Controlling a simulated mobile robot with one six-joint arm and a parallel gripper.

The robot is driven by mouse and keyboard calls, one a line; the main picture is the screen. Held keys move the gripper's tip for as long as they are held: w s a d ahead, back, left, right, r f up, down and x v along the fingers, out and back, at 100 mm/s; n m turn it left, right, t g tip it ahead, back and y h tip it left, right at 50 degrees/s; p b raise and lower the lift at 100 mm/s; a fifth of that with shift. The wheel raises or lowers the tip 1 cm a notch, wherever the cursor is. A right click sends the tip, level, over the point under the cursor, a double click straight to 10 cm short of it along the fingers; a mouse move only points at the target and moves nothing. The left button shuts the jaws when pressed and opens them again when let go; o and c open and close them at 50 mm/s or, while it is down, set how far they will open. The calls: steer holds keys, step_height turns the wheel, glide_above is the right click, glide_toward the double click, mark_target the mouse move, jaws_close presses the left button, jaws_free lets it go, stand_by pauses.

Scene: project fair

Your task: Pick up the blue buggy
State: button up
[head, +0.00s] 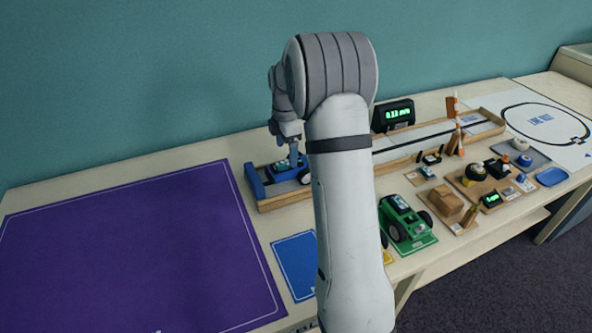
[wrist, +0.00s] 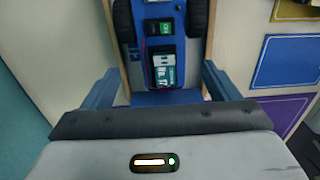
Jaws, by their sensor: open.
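The blue buggy (wrist: 160,40) has dark wheels, a green switch and a teal-and-white board on top. It sits at the left end of the wooden-sided track, and shows in the head view (head: 284,167) partly behind my gripper and arm. My gripper (head: 292,152) points down over it. In the wrist view my gripper (wrist: 162,84) is open, with its two blue-grey fingers spread on either side of the buggy's near end. Nothing is held between them. I cannot tell how high the fingertips are above the track.
A purple mat (head: 130,255) lies bare at the left. A blue card (head: 294,262) lies in front of the track. A green buggy (head: 402,218) stands right of my arm. A display box (head: 393,115) stands behind the track. Several small exhibits crowd the table's right side.

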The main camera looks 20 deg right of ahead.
mark_target(288, 161)
step_height(288, 161, down, 6)
steer(key=shift+s+d+f, duration=0.1)
steer(key=shift+s+f, duration=0.05)
steer(key=shift+c, duration=0.3)
steer(key=c, duration=0.9)
